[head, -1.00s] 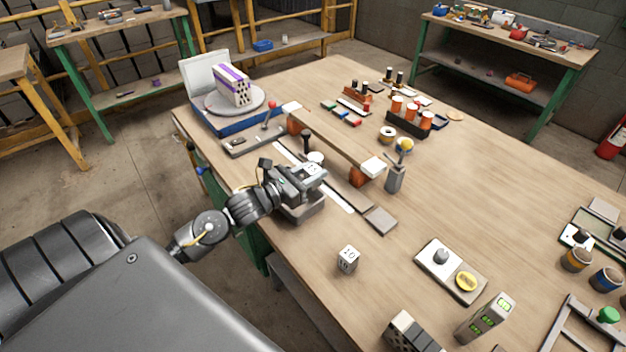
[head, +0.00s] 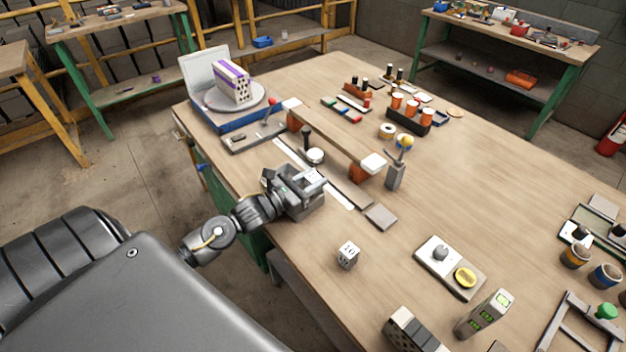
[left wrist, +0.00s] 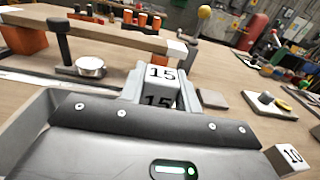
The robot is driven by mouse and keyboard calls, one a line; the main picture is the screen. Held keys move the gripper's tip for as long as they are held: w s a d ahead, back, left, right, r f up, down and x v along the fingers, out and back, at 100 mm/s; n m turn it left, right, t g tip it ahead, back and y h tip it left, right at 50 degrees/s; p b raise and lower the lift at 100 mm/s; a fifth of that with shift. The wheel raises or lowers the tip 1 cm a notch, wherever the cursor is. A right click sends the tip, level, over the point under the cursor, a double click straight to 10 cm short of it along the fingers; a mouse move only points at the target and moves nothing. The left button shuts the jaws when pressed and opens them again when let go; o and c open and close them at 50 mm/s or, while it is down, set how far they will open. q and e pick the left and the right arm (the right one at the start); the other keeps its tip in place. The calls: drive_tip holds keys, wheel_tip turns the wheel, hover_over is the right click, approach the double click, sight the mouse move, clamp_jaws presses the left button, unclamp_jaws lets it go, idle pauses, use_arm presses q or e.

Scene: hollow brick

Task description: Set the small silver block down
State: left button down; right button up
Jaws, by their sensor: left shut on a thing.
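My left gripper (head: 312,188) is low at the table's left edge, shut on the small silver block (left wrist: 162,74). In the left wrist view the block shows a dark 15 on its top and again on its near side, and it sits between the two grey fingers. Its lower part is hidden behind the gripper body, so I cannot tell whether it touches the table. My right gripper is not in view.
A pale block marked 10 (head: 347,255) stands nearby toward the front. A dark upright peg and a round silver piece (head: 315,156) are just behind the gripper. A raised wooden bar (head: 330,138) and a flat grey plate (head: 381,217) lie to the right.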

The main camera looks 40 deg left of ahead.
use_arm(q)
drive_tip(key=shift+f, duration=0.15)
drive_tip(key=c, duration=1)
unclamp_jaws()
drive_tip(key=shift+r+p, duration=0.55)
drive_tip(key=shift+r, duration=0.05)
drive_tip(key=shift+s+a+r, duration=0.1)
drive_tip(key=shift+s, duration=0.1)
drive_tip(key=shift+b+v, duration=1.35)
drive_tip(key=shift+v, duration=4.45)
